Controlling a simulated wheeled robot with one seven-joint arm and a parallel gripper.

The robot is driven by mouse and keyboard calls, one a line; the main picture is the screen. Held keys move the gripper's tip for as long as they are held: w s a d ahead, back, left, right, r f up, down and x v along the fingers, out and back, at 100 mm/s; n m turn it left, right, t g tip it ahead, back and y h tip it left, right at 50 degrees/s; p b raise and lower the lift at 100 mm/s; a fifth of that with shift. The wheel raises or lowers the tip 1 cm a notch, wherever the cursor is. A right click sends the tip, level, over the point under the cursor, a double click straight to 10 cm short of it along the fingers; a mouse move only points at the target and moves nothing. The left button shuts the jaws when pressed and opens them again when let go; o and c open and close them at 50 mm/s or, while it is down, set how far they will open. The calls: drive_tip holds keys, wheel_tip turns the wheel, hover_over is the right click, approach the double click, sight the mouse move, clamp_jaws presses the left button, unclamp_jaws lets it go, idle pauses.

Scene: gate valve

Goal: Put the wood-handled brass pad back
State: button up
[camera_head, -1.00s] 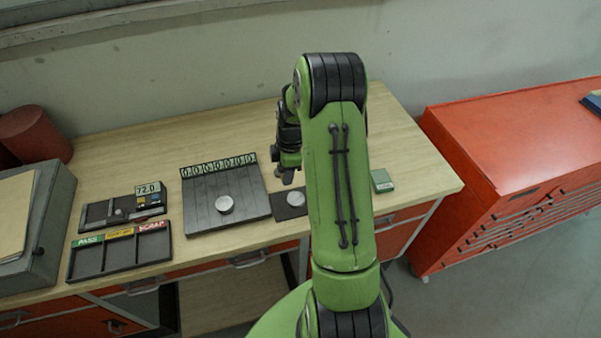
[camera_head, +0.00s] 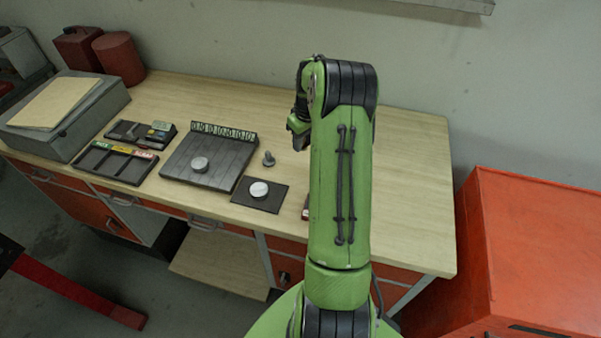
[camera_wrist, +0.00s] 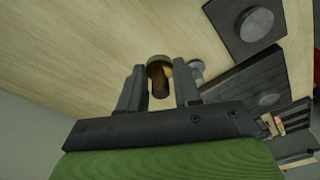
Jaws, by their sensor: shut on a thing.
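In the wrist view my gripper (camera_wrist: 159,88) is shut on the wood-handled brass pad (camera_wrist: 158,63). Its round brass part and brown wooden handle show between the fingers. In the head view my gripper (camera_head: 299,130) is above the bench, right of the slatted plate, partly hidden by my arm; the pad cannot be made out there. A dark square mat (camera_head: 240,197) bears a pale grey disc (camera_head: 259,189). A small grey knobbed piece (camera_head: 268,158) stands on the wood behind it. Where the pad belongs is not clear from these frames.
A slatted dark plate (camera_head: 225,178) with numbered marks bears another grey disc (camera_head: 200,164). A sorting tray (camera_head: 102,164), a small gauge stand (camera_head: 160,132) and a grey case (camera_head: 98,118) lie left. An orange cabinet (camera_head: 520,230) stands right. The bench's right part (camera_head: 410,190) looks clear.

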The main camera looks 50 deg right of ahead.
sight(301, 170)
wheel_tip(301, 170, down, 10)
drive_tip(key=shift+a+r+p, duration=0.1)
drive_tip(key=shift+r+p, duration=0.05)
drive_tip(key=shift+p, duration=0.25)
drive_tip(key=shift+w+f, duration=0.1)
drive_tip(key=shift+f, duration=0.25)
drive_tip(key=o, duration=1)
drive_tip(key=r, duration=0.4)
drive_tip(key=s+r, duration=0.1)
drive_tip(key=r, duration=0.7)
drive_tip(key=shift+s+a, duration=0.1)
drive_tip(key=shift+s, duration=0.2)
drive_tip(key=s+a+r+n+t+h, duration=0.1)
drive_tip(key=s+a+r, duration=0.1)
drive_tip(key=a+r, duration=1.45)
drive_tip(key=s+a+t, duration=0.1)
drive_tip(key=s+a, duration=0.4)
drive_tip(key=s+a+t, duration=0.1)
drive_tip(key=s+a, duration=0.4)
drive_tip(key=s, duration=0.1)
drive_tip(key=s+a+t+y, duration=0.1)
drive_tip(key=s+a, duration=0.5)
drive_tip(key=shift+r, duration=0.4)
